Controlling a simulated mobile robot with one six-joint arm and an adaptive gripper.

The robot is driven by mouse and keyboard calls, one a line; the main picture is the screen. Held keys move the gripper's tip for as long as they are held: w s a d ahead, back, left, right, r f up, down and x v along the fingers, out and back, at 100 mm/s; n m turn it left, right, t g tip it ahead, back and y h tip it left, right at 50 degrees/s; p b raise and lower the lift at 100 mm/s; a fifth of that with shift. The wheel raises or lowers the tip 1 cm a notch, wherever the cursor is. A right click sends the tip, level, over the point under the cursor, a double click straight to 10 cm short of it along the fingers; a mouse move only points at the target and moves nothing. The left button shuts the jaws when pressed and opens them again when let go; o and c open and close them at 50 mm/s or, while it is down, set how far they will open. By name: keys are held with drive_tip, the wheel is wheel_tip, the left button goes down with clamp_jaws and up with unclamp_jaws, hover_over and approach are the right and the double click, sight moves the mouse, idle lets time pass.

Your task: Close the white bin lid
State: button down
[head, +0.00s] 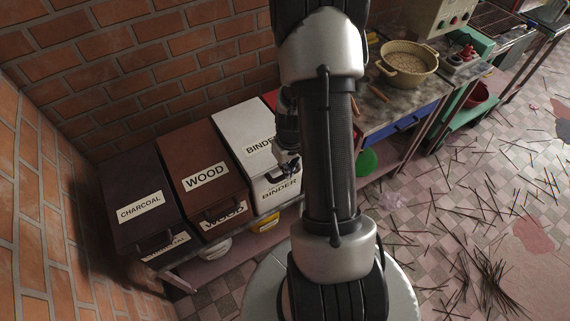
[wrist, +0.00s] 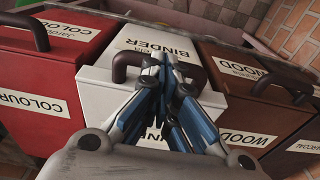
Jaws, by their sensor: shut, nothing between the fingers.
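The white bin lid (head: 236,122) carries a BINDER label and lies down over the white bin (head: 264,200); I cannot tell whether it is fully seated. In the wrist view the white lid (wrist: 130,70) lies between a red bin and a brown one. Its dark curved handle (wrist: 122,62) is partly hidden behind my fingers. My gripper (wrist: 160,62) is shut and empty, its blue-and-grey fingertips together over the front of the lid by the handle. In the head view my gripper (head: 288,163) is at the lid's front right, partly hidden by my arm.
The brown WOOD bin (head: 196,158) and dark CHARCOAL bin (head: 125,195) stand left of the white bin, lids down. The red COLOUR bin (wrist: 45,70) stands on its other side. A brick wall (head: 120,65) is behind. A worktable (head: 378,112) stands to the right.

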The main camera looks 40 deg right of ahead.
drive_tip(key=shift+s+f+b, duration=0.2)
drive_tip(key=shift+f+b, duration=1.1)
drive_tip(key=shift+f, duration=0.5)
drive_tip(key=shift+r, duration=0.1)
